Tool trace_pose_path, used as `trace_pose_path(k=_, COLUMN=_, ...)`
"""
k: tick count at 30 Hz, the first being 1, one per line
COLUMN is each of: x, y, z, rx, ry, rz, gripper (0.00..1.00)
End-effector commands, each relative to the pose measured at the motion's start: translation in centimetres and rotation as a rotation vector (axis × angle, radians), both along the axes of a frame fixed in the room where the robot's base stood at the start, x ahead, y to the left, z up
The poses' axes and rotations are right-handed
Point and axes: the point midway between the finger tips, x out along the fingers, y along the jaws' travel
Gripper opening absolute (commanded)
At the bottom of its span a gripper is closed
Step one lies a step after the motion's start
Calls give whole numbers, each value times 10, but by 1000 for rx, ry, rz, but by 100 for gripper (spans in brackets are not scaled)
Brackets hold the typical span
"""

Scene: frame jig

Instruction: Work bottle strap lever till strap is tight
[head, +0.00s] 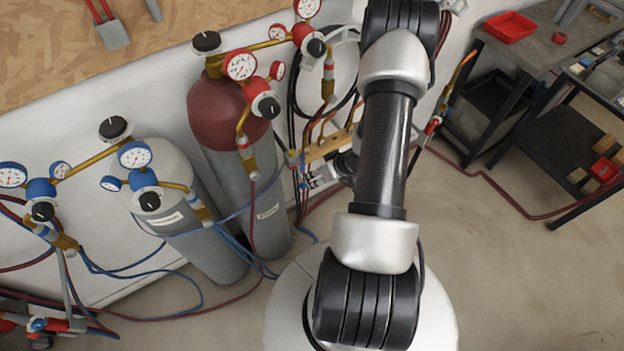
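Two gas bottles stand against a white wall: a grey one (190,245) at left and one with a dark red shoulder (215,112) and grey body to its right. A thin blue band or hose (236,213) crosses their fronts; I cannot tell if it is the strap. No lever can be made out clearly. My arm comes up from the bottom middle and covers the area right of the bottles. Small grey and black parts (322,177) show left of it, possibly my gripper; the fingers cannot be made out.
Gauges and valves (241,66) crowd the bottle tops. A brass manifold (328,147) sits right of the red-shouldered bottle. Red and blue hoses run over the floor at left. Dark benches, one with a red tray (510,27), stand at right. The floor (500,270) at lower right is clear.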

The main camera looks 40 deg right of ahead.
Motion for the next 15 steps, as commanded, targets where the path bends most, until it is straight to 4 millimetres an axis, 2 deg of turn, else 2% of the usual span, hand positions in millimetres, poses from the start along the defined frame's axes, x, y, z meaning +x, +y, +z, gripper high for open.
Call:
trace_pose_path(k=1, x=-5, y=-2, z=9, rx=-3, ry=-2, rz=0, gripper=41)
trace_pose_path(k=6, x=-15, y=-3, z=26, rx=-2, ry=-1, rz=0, gripper=41)
trace_pose_path(k=15, x=-19, y=-3, z=31, rx=0, ry=1, rz=0, gripper=41)
